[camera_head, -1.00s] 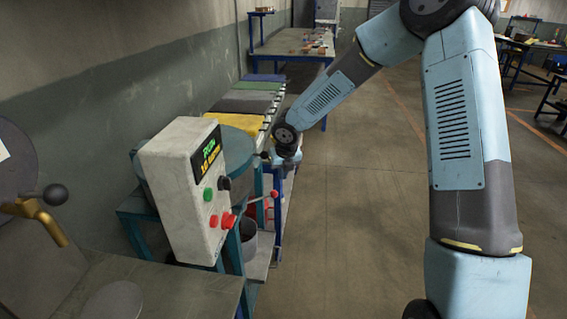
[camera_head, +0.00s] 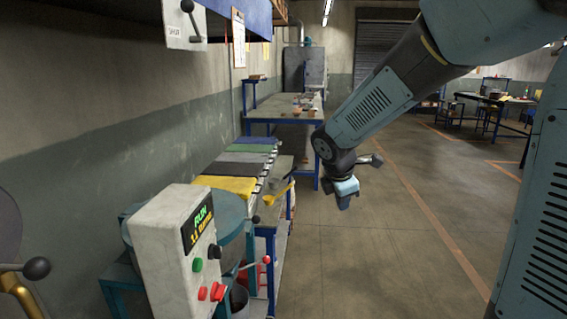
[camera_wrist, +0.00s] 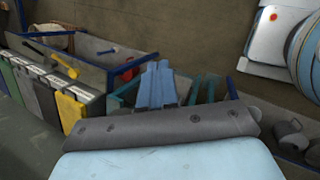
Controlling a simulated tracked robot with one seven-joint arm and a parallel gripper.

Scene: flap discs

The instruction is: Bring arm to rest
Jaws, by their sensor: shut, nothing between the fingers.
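My arm reaches in from the upper right of the head view, its light blue and grey links bent at the joints. My gripper (camera_head: 345,196) hangs in the air over the aisle, right of the bench with the coloured bins. It is apart from everything and holds nothing. In the wrist view the gripper's light blue fingers (camera_wrist: 157,84) lie close together, seen past a grey and light blue part of mine. The exact fingertips are small in the head view.
A control box (camera_head: 170,250) reading RUN stands at front left by a round teal drum (camera_head: 228,213). Yellow, grey, green and blue bins (camera_head: 238,168) line the bench behind. A blue-legged table (camera_head: 290,112) stands farther back. The floor (camera_head: 400,240) at right is clear.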

